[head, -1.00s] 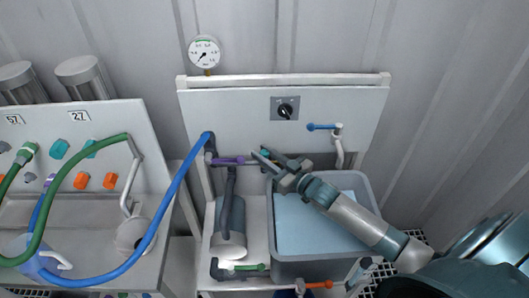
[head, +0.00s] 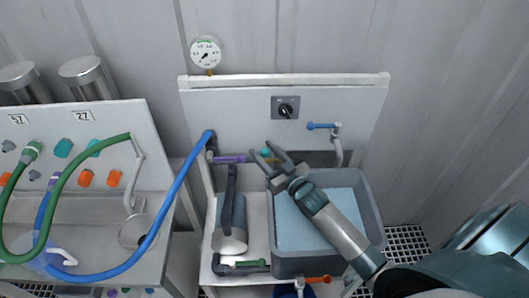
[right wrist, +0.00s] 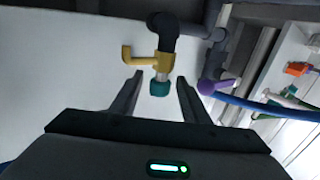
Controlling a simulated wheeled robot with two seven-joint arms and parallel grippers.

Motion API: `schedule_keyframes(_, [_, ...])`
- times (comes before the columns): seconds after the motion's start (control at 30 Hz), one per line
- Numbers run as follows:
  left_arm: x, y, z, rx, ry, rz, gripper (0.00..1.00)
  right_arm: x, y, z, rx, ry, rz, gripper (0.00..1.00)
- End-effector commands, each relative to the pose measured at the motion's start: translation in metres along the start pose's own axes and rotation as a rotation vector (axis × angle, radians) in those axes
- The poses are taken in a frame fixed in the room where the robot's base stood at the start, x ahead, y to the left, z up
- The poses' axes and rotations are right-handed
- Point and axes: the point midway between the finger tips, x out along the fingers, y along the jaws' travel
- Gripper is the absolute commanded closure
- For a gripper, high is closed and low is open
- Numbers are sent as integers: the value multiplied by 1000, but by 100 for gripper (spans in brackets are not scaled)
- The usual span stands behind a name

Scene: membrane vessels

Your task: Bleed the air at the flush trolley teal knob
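The teal knob (right wrist: 159,87) sits on the end of a brass-yellow valve fitting (right wrist: 148,58) with a side spout, below a dark pipe. In the head view the teal knob (head: 265,153) is small and partly covered by my right gripper (head: 262,149). In the right wrist view my right gripper (right wrist: 160,79) is open, with one finger on each side of the knob. Gaps show between both fingers and the knob there; its depth between them is hard to judge. My left gripper is not in view.
A purple-handled valve (head: 229,159) and blue hose (head: 172,210) are left of my right gripper. A grey tank (head: 368,195) of water lies under my arm. Behind are a panel with a black switch (head: 286,110), a gauge (head: 206,54) and a blue-handled tap (head: 322,126).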

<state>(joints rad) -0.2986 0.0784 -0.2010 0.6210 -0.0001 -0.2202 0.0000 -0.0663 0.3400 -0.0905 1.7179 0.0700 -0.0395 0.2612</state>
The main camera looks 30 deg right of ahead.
Motion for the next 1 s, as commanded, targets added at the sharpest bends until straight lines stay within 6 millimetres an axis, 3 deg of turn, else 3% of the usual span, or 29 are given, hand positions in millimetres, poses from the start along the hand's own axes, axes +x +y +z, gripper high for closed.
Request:
schedule_keyframes(0.37, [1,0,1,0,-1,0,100,-3,0,3,0,-4,0,58])
schedule_keyframes(0.53, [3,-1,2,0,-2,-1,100,-13,0,4,0,-4,0,58])
schedule_keyframes(1.0, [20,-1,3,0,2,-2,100,-86,0,5,0,-6,-1,58])
